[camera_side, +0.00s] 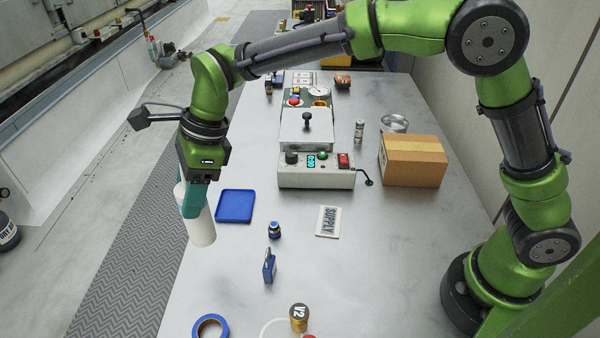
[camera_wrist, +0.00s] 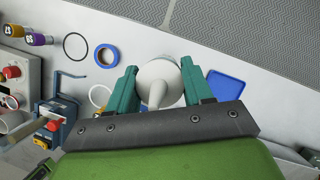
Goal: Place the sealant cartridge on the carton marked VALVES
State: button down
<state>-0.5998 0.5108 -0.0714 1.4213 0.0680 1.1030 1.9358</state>
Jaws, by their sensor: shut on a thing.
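The sealant cartridge (camera_side: 202,229) is a white cylinder, held roughly upright and slightly tilted near the table's left edge. In the wrist view the cartridge (camera_wrist: 160,72) shows its tapered nozzle pointing towards the camera. My gripper (camera_side: 193,197) is shut on it, with teal fingers (camera_wrist: 160,85) on both sides. Its lower end appears above the surface; the exact height is unclear. A brown cardboard carton (camera_side: 412,163) stands closed at the right of the table, well away from my gripper. No VALVES marking is readable on its visible faces.
A blue tray (camera_side: 235,206) lies just right of the cartridge. A control box (camera_side: 316,178) stands between my gripper and the carton. A metal tin (camera_side: 394,124) is behind the carton.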

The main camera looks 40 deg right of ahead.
jog(key=w+d+r+m+t, duration=0.1)
jog(key=w+d+r+m, duration=0.1)
jog(key=d+r, duration=0.45)
jog(key=w+d+r+m, duration=0.2)
jog(key=w+d+r, duration=0.1)
jog(key=d, duration=0.7)
jog(key=s+d+r+m+t+h, duration=0.1)
jog(key=s+d+r+m, duration=0.15)
jog(key=d, duration=0.55)
jog(key=s+d+r+m+t+h, duration=0.1)
jog(key=s+d+m, duration=0.15)
jog(key=d, duration=0.65)
jog(key=s+d+m+h, duration=0.2)
jog(key=s+d+m, duration=0.3)
jog(key=s+d, duration=0.75)
jog(key=s+a+f+m+h, duration=0.1)
jog(key=s+f+m, duration=0.1)
jog(key=s+f, duration=0.3)
jog(key=s+f+m+h, duration=0.1)
jog(key=s+f+m, duration=0.15)
jog(key=s, duration=0.45)
jog(key=w+d+f, duration=0.5)
jog(key=w+d, duration=0.3)
jog(key=w, duration=0.5)
jog(key=shift+w+d+f, duration=0.15)
jog(key=shift+d, duration=0.25)
